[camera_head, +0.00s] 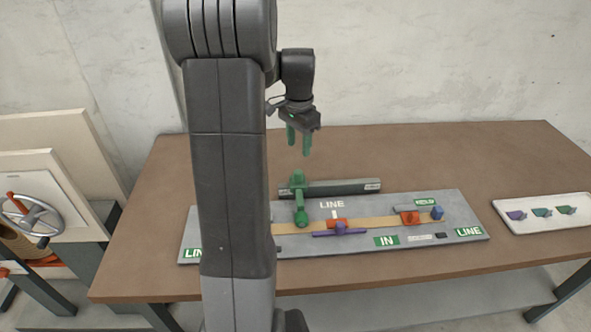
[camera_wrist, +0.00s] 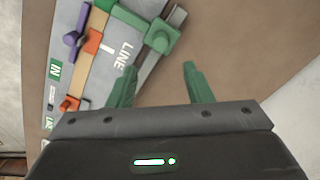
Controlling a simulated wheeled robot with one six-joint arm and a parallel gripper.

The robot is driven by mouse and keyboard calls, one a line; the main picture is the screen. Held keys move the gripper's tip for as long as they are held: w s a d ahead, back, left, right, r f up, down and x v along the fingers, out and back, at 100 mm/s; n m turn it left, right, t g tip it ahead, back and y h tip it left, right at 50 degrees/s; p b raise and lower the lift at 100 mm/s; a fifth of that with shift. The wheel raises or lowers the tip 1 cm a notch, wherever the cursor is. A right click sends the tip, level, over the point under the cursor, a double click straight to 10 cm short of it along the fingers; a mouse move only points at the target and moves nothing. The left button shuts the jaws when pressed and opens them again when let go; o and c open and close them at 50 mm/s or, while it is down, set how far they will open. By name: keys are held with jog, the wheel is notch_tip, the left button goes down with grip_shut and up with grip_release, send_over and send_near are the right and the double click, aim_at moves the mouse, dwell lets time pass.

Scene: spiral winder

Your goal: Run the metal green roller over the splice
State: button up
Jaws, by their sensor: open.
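The green roller (camera_head: 300,200) is a green piece with a blocky end and a rounded end, lying across the back edge of the grey board (camera_head: 460,213). It also shows in the wrist view (camera_wrist: 160,36), beyond my fingertips. A tan strip (camera_head: 375,222) runs along the board under orange pieces (camera_head: 410,217); I cannot make out the splice itself. My gripper (camera_head: 299,145) hangs above and behind the roller, with green fingers apart and nothing between them. In the wrist view, my gripper (camera_wrist: 160,76) points toward the roller without touching it. My arm hides the board's left part.
A dark grey bar (camera_head: 345,187) lies along the board's back. A purple-handled piece (camera_head: 340,230) sits at the board's front middle. A white tray (camera_head: 545,225) with several small coloured pieces stands at the right.

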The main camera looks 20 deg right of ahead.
aim_at(299, 171)
notch_tip(299, 171, down, 11)
jog(key=shift+f, duration=0.1)
dwell(0.3)
jog(key=shift+d, duration=0.1)
grip_shut()
